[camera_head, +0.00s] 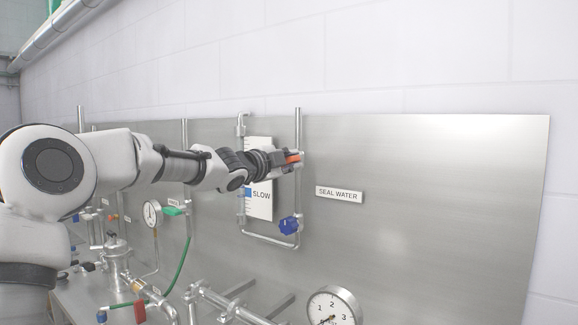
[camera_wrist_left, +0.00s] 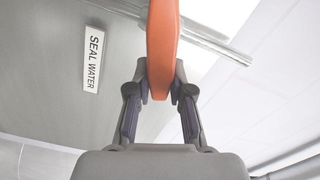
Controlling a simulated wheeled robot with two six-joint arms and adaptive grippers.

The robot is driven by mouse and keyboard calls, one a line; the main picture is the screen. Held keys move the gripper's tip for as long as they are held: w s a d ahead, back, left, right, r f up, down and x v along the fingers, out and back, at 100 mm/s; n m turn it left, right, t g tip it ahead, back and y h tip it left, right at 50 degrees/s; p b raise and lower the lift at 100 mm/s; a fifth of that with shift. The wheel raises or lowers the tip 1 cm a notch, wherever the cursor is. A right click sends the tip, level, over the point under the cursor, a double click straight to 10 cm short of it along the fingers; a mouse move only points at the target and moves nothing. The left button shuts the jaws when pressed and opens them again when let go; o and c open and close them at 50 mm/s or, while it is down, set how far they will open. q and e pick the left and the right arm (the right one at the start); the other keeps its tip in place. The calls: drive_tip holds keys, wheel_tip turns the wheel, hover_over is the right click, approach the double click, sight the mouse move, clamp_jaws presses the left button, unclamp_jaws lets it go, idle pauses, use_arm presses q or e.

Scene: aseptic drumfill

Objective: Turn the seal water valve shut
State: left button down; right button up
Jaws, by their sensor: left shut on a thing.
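The valve's orange lever (camera_head: 293,158) is on the vertical steel pipe of the panel, above and left of the SEAL WATER label (camera_head: 340,194). My left gripper (camera_head: 288,161) reaches it from the left and is shut on it. In the left wrist view the orange lever (camera_wrist_left: 163,45) stands between the two fingers of my left gripper (camera_wrist_left: 160,92), its end at the fingertips. The label also shows there (camera_wrist_left: 94,60), turned on its side. The valve body is mostly hidden behind the gripper. My right gripper is out of view.
A blue knob (camera_head: 290,225) sits on the pipe loop below. A white SLOW board (camera_head: 259,207) is behind my wrist. A gauge (camera_head: 333,308), another gauge (camera_head: 152,213) and a green hose (camera_head: 180,268) are lower down. The panel's right side is bare.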

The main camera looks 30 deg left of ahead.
use_arm(q)
drive_tip(key=shift+w+f+m+b, duration=0.15)
drive_tip(key=shift+m+b, duration=0.35)
drive_tip(key=shift+m, duration=0.45)
drive_tip(key=shift+s+f+m+b, duration=0.1)
drive_tip(key=shift+m+b, duration=0.35)
drive_tip(key=shift+m, duration=0.5)
drive_tip(key=c, duration=1.1)
unclamp_jaws()
drive_tip(key=shift+w, duration=0.1)
drive_tip(key=shift+o, duration=0.3)
drive_tip(key=shift+w+a+f, duration=0.15)
drive_tip(key=shift+a+f, duration=0.1)
drive_tip(key=shift+d+r, duration=0.15)
drive_tip(key=shift+r, duration=0.3)
wheel_tip(320, 180, up, 9)
drive_tip(key=shift+r, duration=0.1)
drive_tip(key=shift+a, duration=0.2)
